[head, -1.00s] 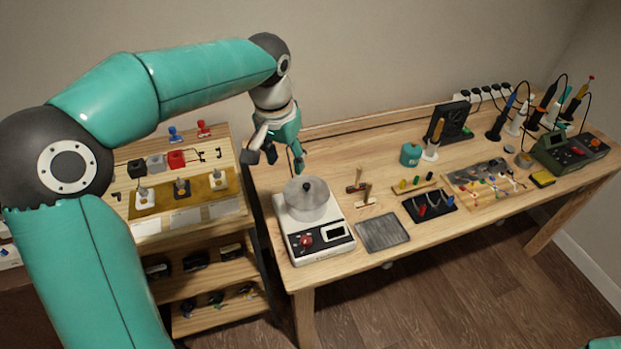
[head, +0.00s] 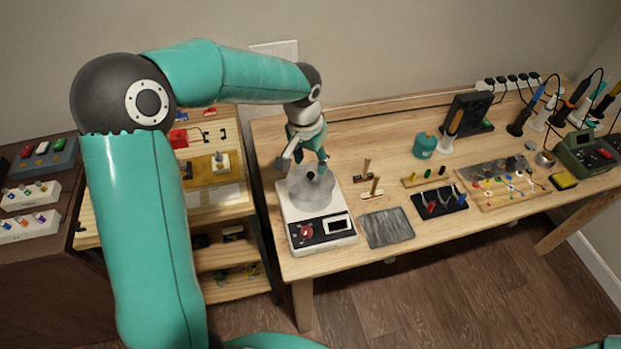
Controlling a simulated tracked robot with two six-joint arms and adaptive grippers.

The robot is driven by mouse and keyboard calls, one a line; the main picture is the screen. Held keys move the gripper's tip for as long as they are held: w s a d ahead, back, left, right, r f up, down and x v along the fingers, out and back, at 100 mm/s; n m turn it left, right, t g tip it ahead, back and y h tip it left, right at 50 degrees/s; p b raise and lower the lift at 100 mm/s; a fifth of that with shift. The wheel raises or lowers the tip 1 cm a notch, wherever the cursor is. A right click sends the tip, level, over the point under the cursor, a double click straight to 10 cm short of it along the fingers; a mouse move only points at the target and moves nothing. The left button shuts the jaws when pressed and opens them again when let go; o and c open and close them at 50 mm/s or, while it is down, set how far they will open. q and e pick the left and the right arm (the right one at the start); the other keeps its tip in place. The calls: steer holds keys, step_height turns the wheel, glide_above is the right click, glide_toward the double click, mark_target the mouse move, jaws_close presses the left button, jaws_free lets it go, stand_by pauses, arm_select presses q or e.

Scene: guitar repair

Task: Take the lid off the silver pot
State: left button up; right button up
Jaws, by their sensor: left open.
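The silver pot (head: 313,192) stands on a white hot plate (head: 318,232) at the left end of the workbench. Its lid (head: 304,185) is on top, with a small dark knob in the middle. My left gripper (head: 306,165) is open, just above and behind the lid, with its fingers pointing down around the far side of the knob. I cannot tell whether a finger touches the lid. My right gripper is out of view.
A grey tray (head: 386,227) and small wooden-handled tools (head: 372,192) lie right of the hot plate. A teal container (head: 425,145) stands farther back. Shelves (head: 215,195) stand left of the bench. Soldering tools and several cables crowd the right end.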

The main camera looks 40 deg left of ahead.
mark_target(311, 174)
arm_select(q)
steer(key=f, duration=0.1)
steer(key=f+p, duration=0.1)
steer(key=f, duration=0.3)
steer(key=shift+w+a, duration=0.3)
steer(key=shift+w, duration=0.1)
steer(key=shift+w+f, duration=0.1)
steer(key=shift+f, duration=0.3)
jaws_close()
